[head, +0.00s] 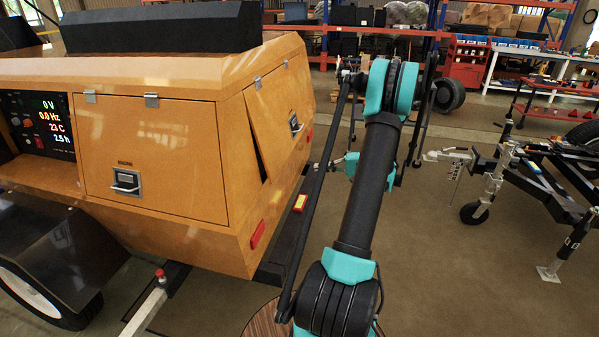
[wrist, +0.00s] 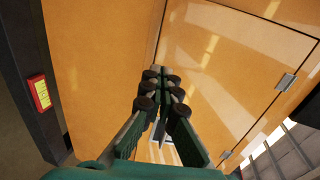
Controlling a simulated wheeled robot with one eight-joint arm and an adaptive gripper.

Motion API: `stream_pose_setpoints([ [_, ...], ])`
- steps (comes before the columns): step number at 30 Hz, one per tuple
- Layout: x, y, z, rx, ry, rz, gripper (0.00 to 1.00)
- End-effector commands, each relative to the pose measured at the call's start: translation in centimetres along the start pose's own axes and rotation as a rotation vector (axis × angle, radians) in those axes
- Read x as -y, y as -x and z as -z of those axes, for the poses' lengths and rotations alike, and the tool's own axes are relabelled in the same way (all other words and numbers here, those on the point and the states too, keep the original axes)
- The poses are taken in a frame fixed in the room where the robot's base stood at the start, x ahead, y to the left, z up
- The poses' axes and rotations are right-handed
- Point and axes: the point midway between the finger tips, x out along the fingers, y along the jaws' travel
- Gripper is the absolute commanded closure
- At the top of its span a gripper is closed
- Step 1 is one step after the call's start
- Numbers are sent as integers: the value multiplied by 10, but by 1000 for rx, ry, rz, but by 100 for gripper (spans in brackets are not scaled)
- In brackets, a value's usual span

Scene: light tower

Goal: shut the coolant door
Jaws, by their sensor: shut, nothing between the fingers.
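The coolant door (head: 280,112) is an orange panel on the end face of the light tower, hinged along its top edge. It stands slightly ajar, with a dark gap at its lower left edge. Its latch (head: 295,124) sits low on the panel. The door also fills the upper right of the wrist view (wrist: 230,60). My gripper (wrist: 160,82) is shut and empty, its fingertips together in front of the door's lower edge; contact cannot be told. In the head view my gripper (head: 338,163) is small, beside the tower's end and partly hidden by my arm.
A closed engine door (head: 150,150) is on the tower's side, next to a lit display panel (head: 40,122). A black bumper bar (head: 275,262) juts out below the end face. A trailer frame (head: 520,180) stands at right, with open floor between.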

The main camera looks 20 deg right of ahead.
Motion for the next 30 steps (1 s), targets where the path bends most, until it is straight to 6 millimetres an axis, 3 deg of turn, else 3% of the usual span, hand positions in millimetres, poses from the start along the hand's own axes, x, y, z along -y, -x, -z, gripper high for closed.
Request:
stream_pose_setpoints([
  [7, 1, -23, -3, 14, -1, 1, 100],
  [21, 1, -112, -4, 13, -1, 1, 100],
  [30, 0, -139, -3, 10, -1, 1, 100],
])
